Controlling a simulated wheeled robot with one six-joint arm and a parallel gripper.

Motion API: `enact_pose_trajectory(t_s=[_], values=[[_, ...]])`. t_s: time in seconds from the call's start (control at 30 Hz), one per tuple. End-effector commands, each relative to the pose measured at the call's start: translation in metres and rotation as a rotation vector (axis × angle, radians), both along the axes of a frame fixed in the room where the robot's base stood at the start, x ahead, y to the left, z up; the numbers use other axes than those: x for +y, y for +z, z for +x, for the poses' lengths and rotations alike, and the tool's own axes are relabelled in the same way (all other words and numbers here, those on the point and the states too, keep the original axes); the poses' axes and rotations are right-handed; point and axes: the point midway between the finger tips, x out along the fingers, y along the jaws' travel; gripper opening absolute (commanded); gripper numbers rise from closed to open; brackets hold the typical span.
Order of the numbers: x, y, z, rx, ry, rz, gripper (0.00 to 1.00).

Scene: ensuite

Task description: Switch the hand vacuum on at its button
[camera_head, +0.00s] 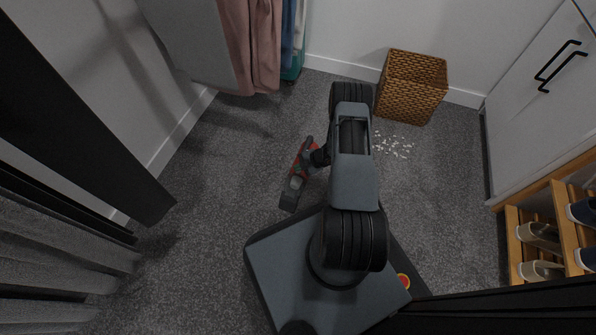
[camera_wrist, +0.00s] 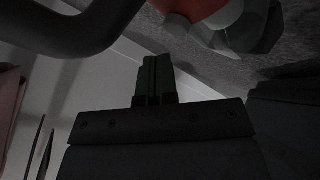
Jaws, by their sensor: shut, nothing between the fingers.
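The hand vacuum (camera_head: 297,178), red and dark grey, lies on the carpet just left of my arm in the head view. In the wrist view its red body (camera_wrist: 192,8) and a pale grey part show at the top, close to the camera. A dark curved bar (camera_wrist: 75,32) at the top left looks like its handle. My gripper (camera_wrist: 155,62) is shut and empty, with its green-tinted fingers together, below and left of the red part. In the head view my gripper (camera_head: 319,156) is a small dark shape beside the vacuum. I cannot make out the button or any contact.
White bits (camera_head: 393,146) are scattered on the carpet right of my arm. A wicker basket (camera_head: 412,86) stands by the back wall. Clothes (camera_head: 250,45) hang at the back left, and a wooden shoe rack (camera_head: 512,240) stands at the right. Carpet left of the vacuum is clear.

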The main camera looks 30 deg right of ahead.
Motion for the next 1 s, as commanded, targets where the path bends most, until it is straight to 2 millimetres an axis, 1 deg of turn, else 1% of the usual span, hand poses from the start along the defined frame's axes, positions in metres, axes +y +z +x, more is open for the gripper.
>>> enact_pose_trajectory(t_s=[0.5, 0.8, 1.0], values=[[0.0, -0.0005, -0.0001, 0.0, 0.0, 0.0, 0.0], [0.0, -0.0091, 0.0, 0.0, 0.0, 0.0, 0.0], [-0.0001, -0.0091, 0.0, 0.0, 0.0, 0.0, 0.0]])
